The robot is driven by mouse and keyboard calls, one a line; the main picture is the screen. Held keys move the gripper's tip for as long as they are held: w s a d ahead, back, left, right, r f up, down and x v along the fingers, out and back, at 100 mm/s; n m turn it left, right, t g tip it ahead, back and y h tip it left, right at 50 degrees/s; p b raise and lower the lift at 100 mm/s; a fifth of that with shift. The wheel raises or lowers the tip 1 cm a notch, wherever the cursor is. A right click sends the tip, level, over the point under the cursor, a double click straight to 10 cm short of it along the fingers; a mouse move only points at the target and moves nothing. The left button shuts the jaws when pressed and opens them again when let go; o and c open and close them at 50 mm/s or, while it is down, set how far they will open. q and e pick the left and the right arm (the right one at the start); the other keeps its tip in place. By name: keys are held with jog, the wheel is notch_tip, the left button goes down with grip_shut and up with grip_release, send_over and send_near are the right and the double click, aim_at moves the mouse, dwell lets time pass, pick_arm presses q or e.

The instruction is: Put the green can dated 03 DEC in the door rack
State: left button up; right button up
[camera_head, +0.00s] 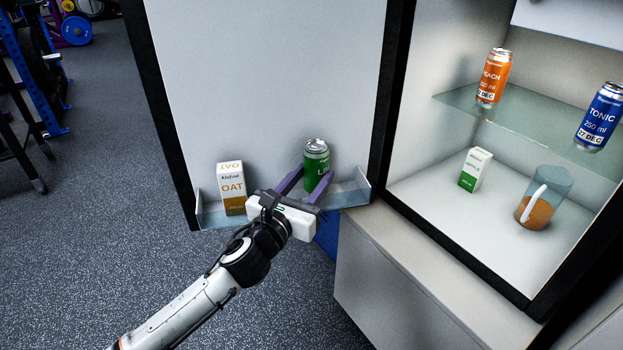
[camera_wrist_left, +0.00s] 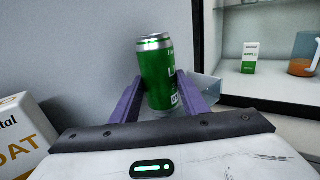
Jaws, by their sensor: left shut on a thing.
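The green can (camera_head: 316,160) stands upright, or nearly so, at the door rack (camera_head: 350,190) on the inside of the open fridge door. My left gripper (camera_head: 309,186) is shut on the can, with one purple finger on each side of it. In the left wrist view the can (camera_wrist_left: 157,70) sits between the fingers, its label partly turned away. Its date cannot be read in either view. Whether its base touches the rack floor is hidden by the gripper. My right gripper is not in view.
An OAT carton (camera_head: 231,189) stands in the rack left of the can. In the fridge, an orange PEACH can (camera_head: 494,77) and a blue TONIC can (camera_head: 601,117) stand on the glass shelf (camera_head: 530,120). Below are a small carton (camera_head: 474,169) and a pitcher (camera_head: 545,198).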

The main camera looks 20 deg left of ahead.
pick_arm(q)
jog(key=shift+f, duration=0.3)
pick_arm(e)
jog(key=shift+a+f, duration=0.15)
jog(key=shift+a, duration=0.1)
pick_arm(q)
jog(key=shift+f+b, duration=0.5)
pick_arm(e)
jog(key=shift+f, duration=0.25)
pick_arm(q)
jog(key=shift+f, duration=0.1)
